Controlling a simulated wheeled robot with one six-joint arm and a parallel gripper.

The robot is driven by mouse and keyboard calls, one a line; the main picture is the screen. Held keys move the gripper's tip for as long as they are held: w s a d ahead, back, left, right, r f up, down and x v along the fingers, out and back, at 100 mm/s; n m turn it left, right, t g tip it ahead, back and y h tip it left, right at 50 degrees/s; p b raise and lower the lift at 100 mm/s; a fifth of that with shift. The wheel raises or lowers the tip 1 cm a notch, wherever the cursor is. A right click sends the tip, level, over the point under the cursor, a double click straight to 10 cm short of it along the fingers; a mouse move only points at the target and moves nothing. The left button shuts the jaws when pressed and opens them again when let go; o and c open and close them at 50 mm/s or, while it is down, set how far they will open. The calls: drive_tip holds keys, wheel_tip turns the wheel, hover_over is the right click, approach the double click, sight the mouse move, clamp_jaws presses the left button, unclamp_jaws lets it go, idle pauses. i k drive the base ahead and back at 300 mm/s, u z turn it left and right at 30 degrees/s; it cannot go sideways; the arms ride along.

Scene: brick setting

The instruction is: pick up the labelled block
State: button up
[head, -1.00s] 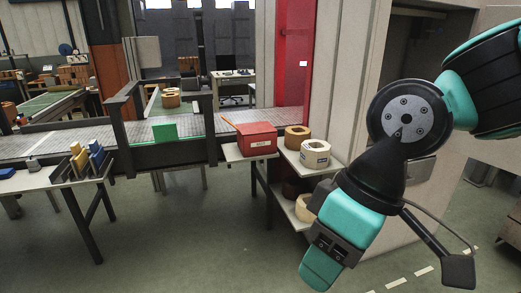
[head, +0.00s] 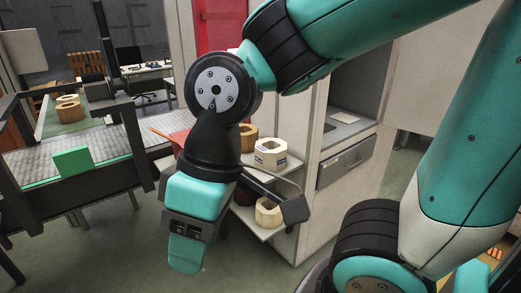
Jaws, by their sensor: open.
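The labelled block (head: 270,153) is a pale, many-sided block with a hole in its top and a white-and-blue label on its front. It sits on the upper shelf of a small stand, right of my wrist in the head view. My gripper (head: 187,254) points down in front of the stand, left of the block and apart from it. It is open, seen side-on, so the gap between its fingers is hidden. I see nothing held in it.
A brown block (head: 248,132) stands beside the labelled one. A pale block (head: 268,212) sits on the lower shelf (head: 248,226). A red box (head: 180,139) is partly hidden by my wrist. A cabinet (head: 345,160) stands right.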

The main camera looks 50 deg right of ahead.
sight(270, 153)
drive_tip(key=z, duration=0.65)
drive_tip(key=i, duration=1.2)
drive_tip(key=z, duration=0.8)
